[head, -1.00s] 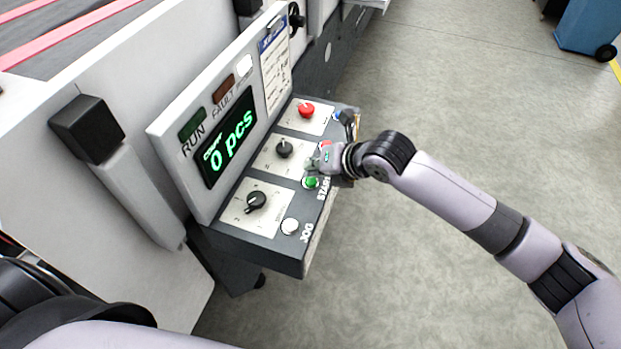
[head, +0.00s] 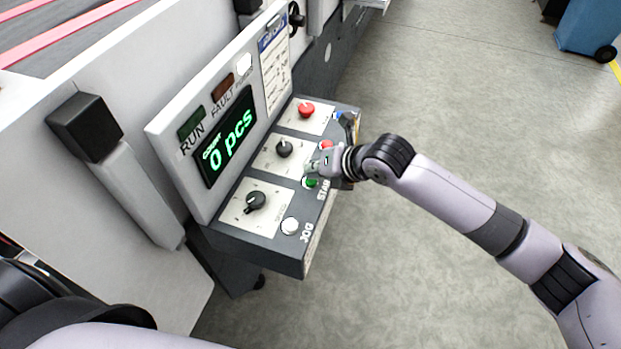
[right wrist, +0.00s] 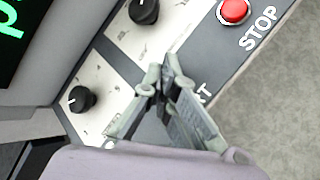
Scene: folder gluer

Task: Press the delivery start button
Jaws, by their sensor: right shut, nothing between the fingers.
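The green start button (head: 310,182) is on the sloped control panel in the head view, with START lettering partly covered by my right gripper. My right gripper (head: 311,168) is shut and empty, its fingertips over or right beside the far side of the button. I cannot tell whether they touch it. In the right wrist view the closed fingers (right wrist: 158,80) hide the green button, and only the letters "RT" show beside them. My left gripper is not in view.
A red STOP button (head: 326,146) is close to the gripper; it also shows in the right wrist view (right wrist: 235,11). A white JOG button (head: 290,226), black knobs (head: 256,200) and a red mushroom button (head: 306,110) share the panel. The display (head: 228,138) reads 0 pcs.

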